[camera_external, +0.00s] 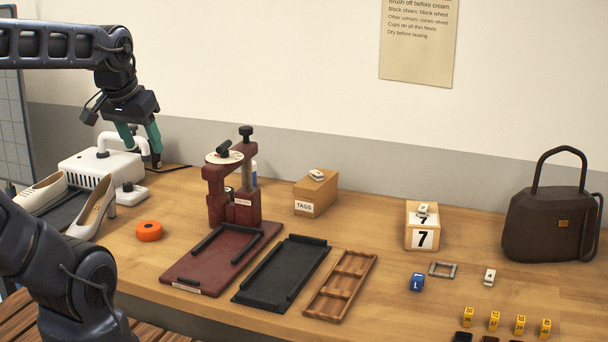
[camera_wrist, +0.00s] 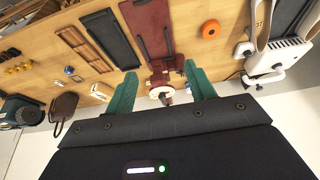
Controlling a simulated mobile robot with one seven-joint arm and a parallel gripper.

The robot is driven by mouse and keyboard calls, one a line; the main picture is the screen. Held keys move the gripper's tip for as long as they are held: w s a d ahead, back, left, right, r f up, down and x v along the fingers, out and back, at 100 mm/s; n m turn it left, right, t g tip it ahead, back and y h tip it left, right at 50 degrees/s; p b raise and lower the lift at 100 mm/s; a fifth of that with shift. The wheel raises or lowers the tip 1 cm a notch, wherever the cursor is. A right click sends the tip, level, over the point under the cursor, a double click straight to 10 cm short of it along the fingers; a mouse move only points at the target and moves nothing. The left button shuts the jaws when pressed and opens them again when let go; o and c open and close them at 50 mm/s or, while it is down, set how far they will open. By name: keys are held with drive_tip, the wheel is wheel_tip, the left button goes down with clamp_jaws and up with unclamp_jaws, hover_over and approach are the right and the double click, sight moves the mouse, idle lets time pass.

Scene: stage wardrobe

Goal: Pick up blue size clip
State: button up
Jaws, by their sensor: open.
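The blue size clip (camera_external: 417,282), marked L, lies on the wooden table right of centre in the external view, just in front of the box marked 7. It shows as a small blue spot in the wrist view (camera_wrist: 69,70). My gripper (camera_external: 139,136) is at the upper left in the external view, above the white machine and far from the clip. In the wrist view my gripper (camera_wrist: 160,92) has its two green fingers spread apart with nothing between them.
A dark red press (camera_external: 232,190), a black tray (camera_external: 282,272) and a wooden tray (camera_external: 340,287) stand between my gripper and the clip. A grey frame (camera_external: 442,270) and a white clip (camera_external: 489,277) lie right of it. Several yellow tags (camera_external: 494,321) stand in front. A handbag (camera_external: 548,223) is farther right.

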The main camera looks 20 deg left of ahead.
drive_tip(key=w+d+r+m+g, duration=0.1)
drive_tip(key=w+d+m, duration=0.4)
drive_tip(key=w+d, duration=0.55)
drive_tip(key=m+g, duration=0.4)
drive_tip(key=m, duration=0.9)
hover_over(418, 275)
wheel_tip(418, 275, down, 22)
drive_tip(key=f, duration=0.5)
drive_tip(key=shift+s+a+f, duration=0.2)
drive_tip(key=shift+s, duration=0.15)
drive_tip(key=shift+w+d+f, duration=0.15)
drive_tip(key=shift+f, duration=1.3)
drive_tip(key=shift+w+d+f, duration=0.1)
drive_tip(key=shift+f, duration=1.35)
drive_tip(key=c, duration=1)
